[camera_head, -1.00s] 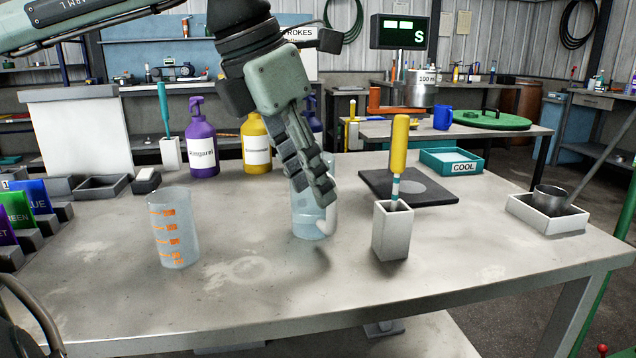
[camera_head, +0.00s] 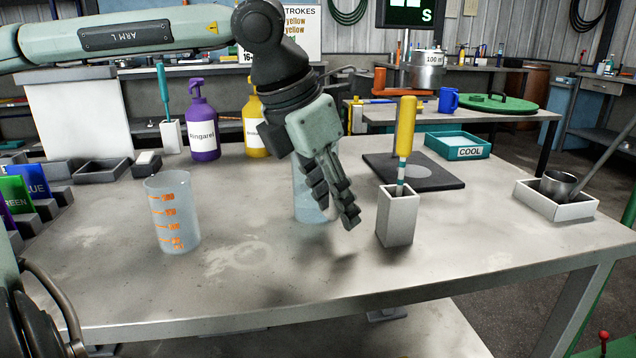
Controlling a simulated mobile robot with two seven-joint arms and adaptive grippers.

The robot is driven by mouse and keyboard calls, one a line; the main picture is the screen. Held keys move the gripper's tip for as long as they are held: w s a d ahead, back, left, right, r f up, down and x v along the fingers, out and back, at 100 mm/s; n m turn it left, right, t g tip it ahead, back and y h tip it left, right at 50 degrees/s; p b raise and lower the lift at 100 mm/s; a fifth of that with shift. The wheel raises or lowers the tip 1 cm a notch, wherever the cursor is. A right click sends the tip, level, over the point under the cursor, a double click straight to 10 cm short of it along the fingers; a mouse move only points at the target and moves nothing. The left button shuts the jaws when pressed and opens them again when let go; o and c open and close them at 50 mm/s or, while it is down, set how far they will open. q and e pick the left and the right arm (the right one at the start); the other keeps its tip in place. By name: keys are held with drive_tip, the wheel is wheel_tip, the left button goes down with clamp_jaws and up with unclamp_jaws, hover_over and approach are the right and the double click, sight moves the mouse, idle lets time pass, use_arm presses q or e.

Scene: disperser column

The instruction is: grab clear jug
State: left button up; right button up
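The clear jug (camera_head: 303,203) stands upright on the grey workbench, near the middle. Its right side and handle are hidden behind my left gripper (camera_head: 337,216). My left gripper points down in front of the jug and at its right side. Its two fingers show a gap between them, and it looks open. I cannot tell whether a finger touches the jug. My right gripper is not in view.
A clear beaker with orange marks (camera_head: 173,213) stands to the left. A white holder (camera_head: 397,218) with a yellow-handled tool (camera_head: 405,127) stands close right of the gripper. Purple (camera_head: 203,125) and yellow (camera_head: 255,128) bottles stand behind. The front bench strip is clear.

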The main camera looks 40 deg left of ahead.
use_arm(q)
clamp_jaws()
drive_tip(key=shift+r, duration=0.2)
idle(0.5)
